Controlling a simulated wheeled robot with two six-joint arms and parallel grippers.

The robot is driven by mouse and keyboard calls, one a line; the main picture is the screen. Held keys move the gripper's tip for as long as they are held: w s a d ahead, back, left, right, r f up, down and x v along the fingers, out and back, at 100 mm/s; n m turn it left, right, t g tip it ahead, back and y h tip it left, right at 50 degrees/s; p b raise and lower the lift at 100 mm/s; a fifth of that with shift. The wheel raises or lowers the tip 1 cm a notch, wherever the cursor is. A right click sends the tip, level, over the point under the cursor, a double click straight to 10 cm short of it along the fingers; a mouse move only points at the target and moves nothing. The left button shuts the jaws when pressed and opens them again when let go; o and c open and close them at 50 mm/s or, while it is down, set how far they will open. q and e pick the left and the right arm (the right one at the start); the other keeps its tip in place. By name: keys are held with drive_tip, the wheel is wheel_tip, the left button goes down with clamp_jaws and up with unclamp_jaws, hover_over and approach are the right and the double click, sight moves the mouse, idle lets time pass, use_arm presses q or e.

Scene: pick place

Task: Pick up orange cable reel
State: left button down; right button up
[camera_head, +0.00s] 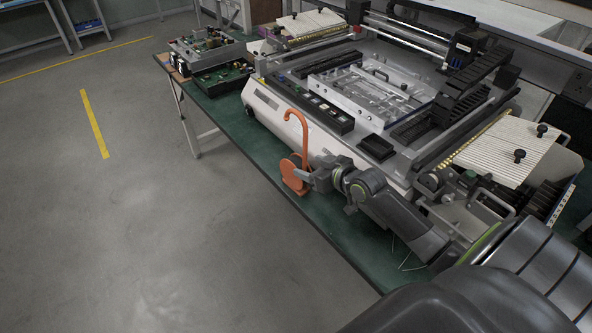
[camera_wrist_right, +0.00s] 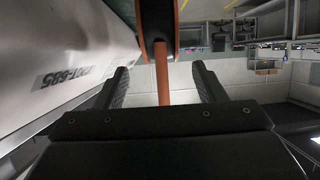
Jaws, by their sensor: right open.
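The orange cable reel (camera_head: 291,172) stands on the green table (camera_head: 238,136) near its front edge, with a tall hooked orange handle rising above it. My right gripper (camera_head: 308,174) is right beside the reel, on its right side in the head view. In the right wrist view the reel (camera_wrist_right: 158,25) is at the top, and its orange bar (camera_wrist_right: 162,84) runs down between the two dark fingers of the right gripper (camera_wrist_right: 161,86). The fingers are open, with a gap on each side of the bar. My left gripper is not in view.
A large grey and white machine (camera_head: 285,128) fills the table behind the reel; its white side is close at the left in the wrist view. Circuit boards (camera_head: 213,50) lie at the table's far left end. The floor (camera_head: 110,230) left of the table is clear.

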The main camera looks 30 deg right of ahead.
sight(299, 161)
drive_tip(key=shift+w+f, duration=0.2)
drive_tip(key=shift+w, duration=0.2)
drive_tip(key=x, duration=0.4)
drive_tip(key=shift+a, duration=0.2)
drive_tip(key=shift+w+f, duration=0.25)
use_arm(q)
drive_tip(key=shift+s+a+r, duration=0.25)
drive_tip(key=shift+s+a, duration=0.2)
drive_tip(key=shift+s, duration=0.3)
use_arm(e)
drive_tip(key=c, duration=1.3)
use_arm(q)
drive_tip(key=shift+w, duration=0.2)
use_arm(e)
drive_tip(key=shift+r, duration=0.1)
clamp_jaws()
